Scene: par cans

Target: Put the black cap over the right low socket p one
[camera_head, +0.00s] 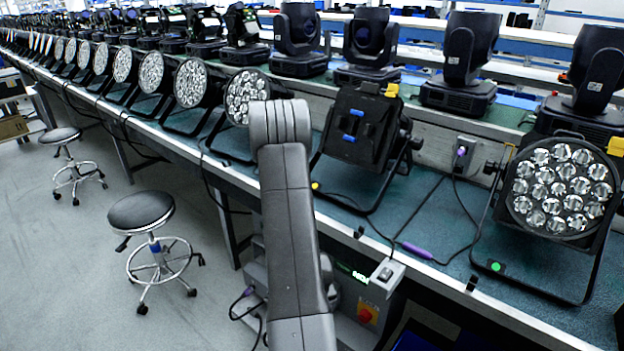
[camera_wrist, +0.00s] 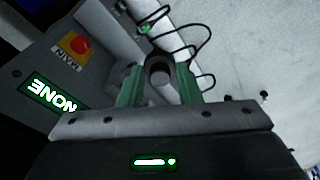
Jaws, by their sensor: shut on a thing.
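My gripper (camera_wrist: 158,90) shows in the wrist view, its two green fingers shut on a dark round thing with a grey centre (camera_wrist: 159,72), which looks like the black cap. In the head view my own arm hides the gripper and cap. Left of the fingers in the wrist view is a grey power box (camera_wrist: 38,78) with a red MAIN switch (camera_wrist: 73,45) and a lit display reading NONE (camera_wrist: 52,95). The box also shows under the bench in the head view (camera_head: 343,322). I cannot make out the right low socket p one in either view.
A black cable loop (camera_wrist: 208,38) hangs beyond the fingers in the wrist view. The bench (camera_head: 425,215) holds several par cans and a loose purple connector (camera_head: 417,250). A small grey box (camera_head: 388,272) sits at its front edge. Two stools (camera_head: 141,211) stand on the floor at left.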

